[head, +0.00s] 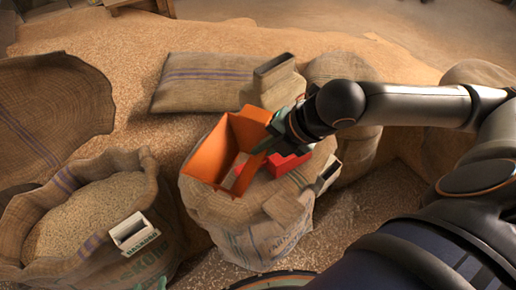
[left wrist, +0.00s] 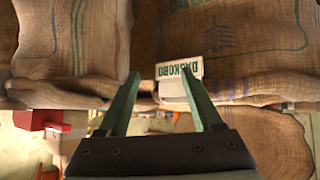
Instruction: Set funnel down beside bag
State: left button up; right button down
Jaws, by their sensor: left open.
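An orange, open-topped, box-like funnel (head: 212,153) sits tilted in the mouth of the middle burlap bag (head: 228,209). My right gripper (head: 267,147), with green fingers, is at the funnel's right side and overlaps its edge. Whether its jaws are closed on the funnel wall cannot be told. My left gripper (left wrist: 163,106) is seen in the left wrist view, with its two green fingers spread and nothing between them.
A red block (head: 290,164) lies at the bag's mouth. A grain-filled sack (head: 75,262) with a white box (head: 134,232) on its rim stands left. A flat sack (head: 195,84) lies behind on loose grain. Grain-covered floor (head: 130,105) is open at the back left.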

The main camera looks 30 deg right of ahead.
aim_at(239, 138)
jog(key=shift+s+a+f, duration=0.1)
jog(key=shift+a+f, duration=0.15)
jog(key=shift+f, duration=0.05)
jog(key=w+f, duration=0.1)
jog(key=w, duration=0.2)
jog(key=w+f+b, duration=0.1)
jog(key=w, duration=0.2)
jog(key=w+f+b, duration=0.1)
jog(key=w+f, duration=0.1)
jog(key=shift+w+a, duration=0.25)
jog(key=shift+w, duration=0.15)
jog(key=w+f, duration=0.1)
jog(key=f, duration=0.1)
jog(key=w+f+b, duration=0.1)
jog(key=w+f, duration=0.1)
jog(key=f, duration=0.1)
jog(key=w+f+b, duration=0.1)
jog(key=w+f, duration=0.1)
jog(key=f, duration=0.1)
jog(key=shift+f, duration=0.45)
pick_arm(q)
jog(key=f, duration=0.3)
jog(key=shift+w+d, duration=0.2)
jog(key=shift+d, duration=0.15)
jog(key=shift+r, duration=0.1)
